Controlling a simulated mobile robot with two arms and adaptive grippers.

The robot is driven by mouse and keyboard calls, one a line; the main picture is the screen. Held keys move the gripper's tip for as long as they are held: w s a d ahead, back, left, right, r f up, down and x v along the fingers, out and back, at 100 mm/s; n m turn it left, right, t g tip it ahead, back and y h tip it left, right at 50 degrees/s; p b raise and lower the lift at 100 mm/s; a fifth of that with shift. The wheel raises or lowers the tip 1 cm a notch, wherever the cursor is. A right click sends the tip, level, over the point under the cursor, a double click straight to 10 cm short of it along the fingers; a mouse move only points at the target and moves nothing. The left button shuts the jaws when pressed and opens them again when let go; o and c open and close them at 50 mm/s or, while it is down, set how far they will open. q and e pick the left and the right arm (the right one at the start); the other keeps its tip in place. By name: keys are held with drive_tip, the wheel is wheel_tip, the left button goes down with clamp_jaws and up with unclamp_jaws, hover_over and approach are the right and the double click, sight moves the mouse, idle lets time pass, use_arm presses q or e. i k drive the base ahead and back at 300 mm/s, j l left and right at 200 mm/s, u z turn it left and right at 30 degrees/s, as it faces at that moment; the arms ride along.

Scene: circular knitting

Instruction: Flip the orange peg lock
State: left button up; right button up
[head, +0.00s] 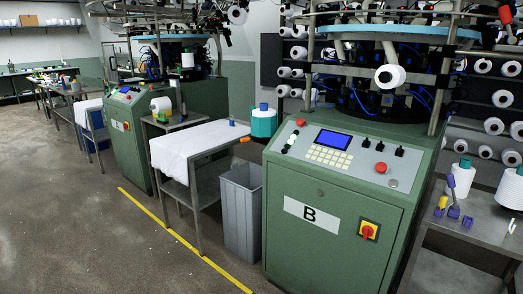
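A small orange piece (245,139) shows at the right end of the white-covered table, just left of a teal cone (263,123). It may be the orange peg lock, but it is too small to tell its shape or which way it is turned. The teal cone has a white band and a blue tip and is beside the green machine marked B (330,215). Neither of my grippers is in view.
A grey bin (241,212) stands on the floor between the white-covered table (190,147) and machine B. A metal table (490,212) at right holds white cones and small purple and yellow parts. The floor (75,225) at left is open, crossed by a yellow line.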

sight(245, 139)
drive_tip(key=i+l+u, duration=0.15)
drive_tip(key=l, duration=0.35)
drive_tip(key=i+l+u, duration=0.2)
drive_tip(key=l, duration=0.3)
drive_tip(key=i+l+u, duration=0.15)
drive_tip(key=l, duration=0.35)
drive_tip(key=l+u, duration=0.15)
drive_tip(key=l, duration=0.4)
